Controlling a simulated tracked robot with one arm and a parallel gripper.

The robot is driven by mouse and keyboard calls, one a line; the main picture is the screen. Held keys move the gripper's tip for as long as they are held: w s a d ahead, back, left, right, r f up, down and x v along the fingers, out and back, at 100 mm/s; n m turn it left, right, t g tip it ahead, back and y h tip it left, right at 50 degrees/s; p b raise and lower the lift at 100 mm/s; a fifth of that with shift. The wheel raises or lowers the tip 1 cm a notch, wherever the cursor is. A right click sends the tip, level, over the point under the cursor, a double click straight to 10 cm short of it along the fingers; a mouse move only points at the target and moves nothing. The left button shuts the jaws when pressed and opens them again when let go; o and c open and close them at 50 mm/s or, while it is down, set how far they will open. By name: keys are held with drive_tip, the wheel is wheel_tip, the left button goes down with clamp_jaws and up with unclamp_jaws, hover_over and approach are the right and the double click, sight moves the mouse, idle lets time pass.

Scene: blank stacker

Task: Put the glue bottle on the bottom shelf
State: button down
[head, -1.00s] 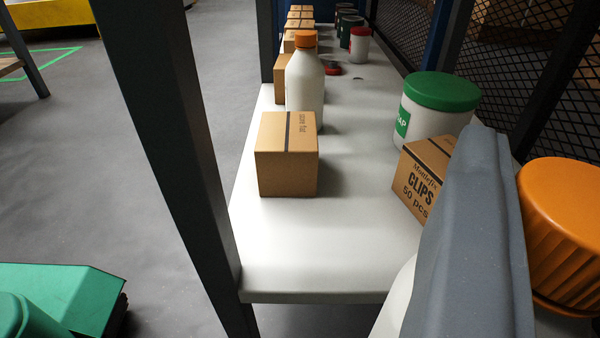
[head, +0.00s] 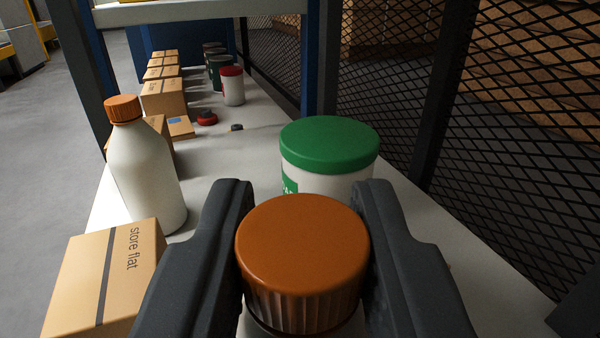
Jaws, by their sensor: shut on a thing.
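My gripper (head: 303,200) is shut on a bottle with a ribbed orange cap (head: 303,255), one dark finger on each side of the cap. Most of this bottle is hidden below its cap; only a little of its white body shows at the bottom edge, and no label can be read. It is over the white shelf (head: 262,150); I cannot tell whether it touches it. A second white bottle with an orange cap (head: 146,175) stands upright on the shelf to the left of my gripper.
A green-lidded white tub (head: 328,150) stands just beyond my gripper. A carton marked "store flat" (head: 105,275) is at the lower left. More cartons (head: 163,97) and a red-lidded jar (head: 232,88) stand farther back. Black mesh (head: 540,130) closes the right side.

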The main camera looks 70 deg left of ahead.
drive_tip(key=shift+b+x, duration=0.3)
drive_tip(key=shift+x, duration=1.05)
wheel_tip(320, 180, down, 3)
drive_tip(key=shift+w+f+b, duration=0.1)
drive_tip(key=shift+f+b, duration=0.15)
drive_tip(key=shift+b, duration=0.55)
drive_tip(key=shift+r, duration=0.1)
drive_tip(key=c, duration=1.1)
unclamp_jaws()
drive_tip(key=shift+c, duration=0.2)
drive_tip(key=shift+d, duration=0.25)
drive_tip(key=p+v, duration=0.4)
drive_tip(key=v, duration=0.7)
drive_tip(key=shift+s+d, duration=0.15)
drive_tip(key=shift+s, duration=0.15)
